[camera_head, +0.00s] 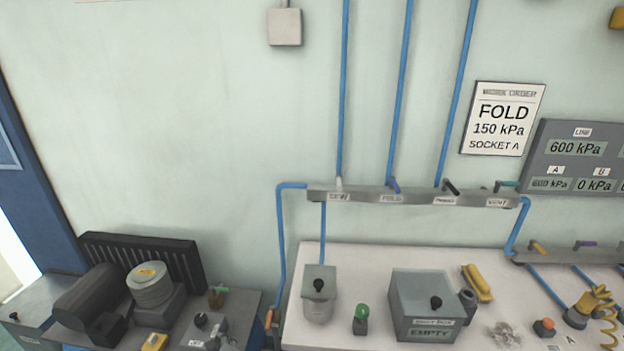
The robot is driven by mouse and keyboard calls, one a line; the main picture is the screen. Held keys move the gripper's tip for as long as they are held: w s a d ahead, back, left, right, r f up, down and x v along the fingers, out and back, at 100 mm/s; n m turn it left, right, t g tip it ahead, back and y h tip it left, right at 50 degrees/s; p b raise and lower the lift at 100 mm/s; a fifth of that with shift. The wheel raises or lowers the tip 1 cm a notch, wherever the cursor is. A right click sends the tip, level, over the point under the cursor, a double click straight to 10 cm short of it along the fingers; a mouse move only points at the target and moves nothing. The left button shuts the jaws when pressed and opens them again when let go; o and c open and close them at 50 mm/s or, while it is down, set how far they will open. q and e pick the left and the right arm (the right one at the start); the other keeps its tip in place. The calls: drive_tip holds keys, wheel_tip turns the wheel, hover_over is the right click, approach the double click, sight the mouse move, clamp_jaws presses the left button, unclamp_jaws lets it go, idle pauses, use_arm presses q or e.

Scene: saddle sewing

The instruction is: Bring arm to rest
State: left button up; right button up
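Neither of my arms nor grippers shows in the head view. The view takes in a pale wall, a white worktop (340,262) at the lower right and a darker machine bench (250,302) at the lower left. A work order sign (503,118) on the wall reads FOLD, 150 kPa, SOCKET A. A grey panel (560,165) to its right reads 600 kPa for the line, 600 kPa for A and 0 kPa for B.
On the worktop stand a grey box (425,300) labelled EMPTY, a lidded canister (319,305), a green knob (361,314) and a yellow coiled hose (607,318). A valve rail (365,195) with blue pipes runs behind. A compressor-like machine (95,298) fills the lower left.

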use_arm(q)
drive_tip(key=s+d+r+n+g+h, duration=0.25)
drive_tip(key=s+r+n+h, duration=0.2)
drive_tip(key=s+n, duration=0.55)
drive_tip(key=s+d+r+n+g+h, duration=0.2)
drive_tip(key=s+d+r+n+h, duration=0.15)
drive_tip(key=s+r+n, duration=0.4)
drive_tip(key=s+f+n+g, duration=0.1)
drive_tip(key=s+f, duration=0.1)
drive_tip(key=f, duration=1.6)
drive_tip(key=s+f+n, duration=0.1)
drive_tip(key=s+f, duration=0.2)
drive_tip(key=f, duration=1.5)
drive_tip(key=s+a+f, duration=0.2)
drive_tip(key=s+f, duration=0.7)
drive_tip(key=s, duration=0.2)
drive_tip(key=s+a+f+g, duration=0.1)
drive_tip(key=s+f, duration=0.8)
drive_tip(key=s, duration=0.1)
drive_tip(key=shift+s+a+f+y, duration=0.25)
drive_tip(key=shift+s+a+y, duration=0.1)
drive_tip(key=shift+a+y, duration=0.05)
drive_tip(key=shift+m, duration=0.25)
